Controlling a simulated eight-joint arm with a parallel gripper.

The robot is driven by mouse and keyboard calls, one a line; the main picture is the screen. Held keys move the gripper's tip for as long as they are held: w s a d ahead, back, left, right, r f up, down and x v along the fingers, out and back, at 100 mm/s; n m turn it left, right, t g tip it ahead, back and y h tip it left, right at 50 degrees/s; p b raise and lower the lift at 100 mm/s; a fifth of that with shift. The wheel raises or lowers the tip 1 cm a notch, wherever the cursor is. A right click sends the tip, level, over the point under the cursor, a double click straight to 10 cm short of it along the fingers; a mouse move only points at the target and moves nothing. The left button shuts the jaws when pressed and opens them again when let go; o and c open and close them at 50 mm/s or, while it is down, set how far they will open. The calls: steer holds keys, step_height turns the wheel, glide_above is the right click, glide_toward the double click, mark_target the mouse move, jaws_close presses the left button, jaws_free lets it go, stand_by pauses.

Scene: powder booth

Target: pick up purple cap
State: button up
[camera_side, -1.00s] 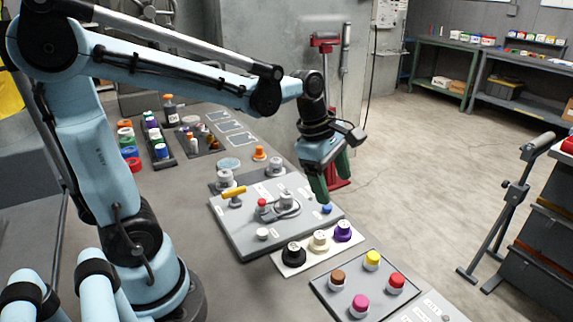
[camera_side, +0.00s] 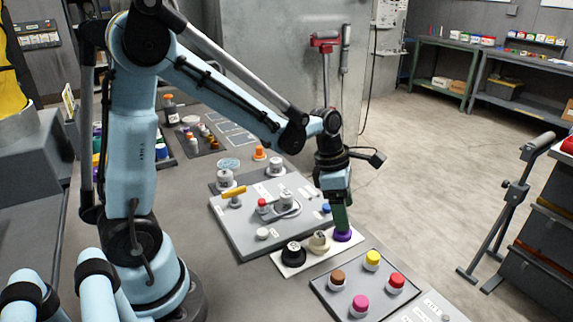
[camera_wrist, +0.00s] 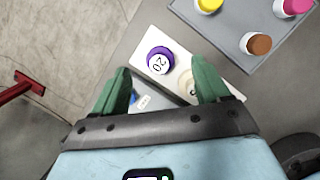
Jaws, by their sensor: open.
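The purple cap (camera_side: 342,235) stands on a small white board (camera_side: 291,269) beside a cream cap (camera_side: 319,242) and a black cap (camera_side: 293,253). In the wrist view the purple cap (camera_wrist: 160,61) shows a white top marked 20, ahead of and between my green fingertips. The cream cap (camera_wrist: 188,80) is partly hidden by the right finger there. My gripper (camera_side: 341,222) points down just above the purple cap, and its fingers hide part of the cap in the side view. In the wrist view my gripper (camera_wrist: 162,82) is open with nothing between its fingers.
A grey panel (camera_side: 232,238) with knobs and a yellow-handled valve lies behind the white board. A grey tray (camera_side: 325,290) with yellow, red, brown and pink caps is in front. A red stand (camera_wrist: 18,88) is at the left in the wrist view.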

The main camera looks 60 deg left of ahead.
steer(key=shift+a+x, duration=0.2)
steer(key=shift+x, duration=1.1)
steer(key=shift+a+x, duration=0.15)
steer(key=shift+x, duration=1.2)
steer(key=shift+s+f, duration=0.1)
steer(key=shift+s, duration=0.05)
steer(key=shift+c, duration=0.2)
steer(key=c, duration=1)
steer(key=shift+c, duration=0.2)
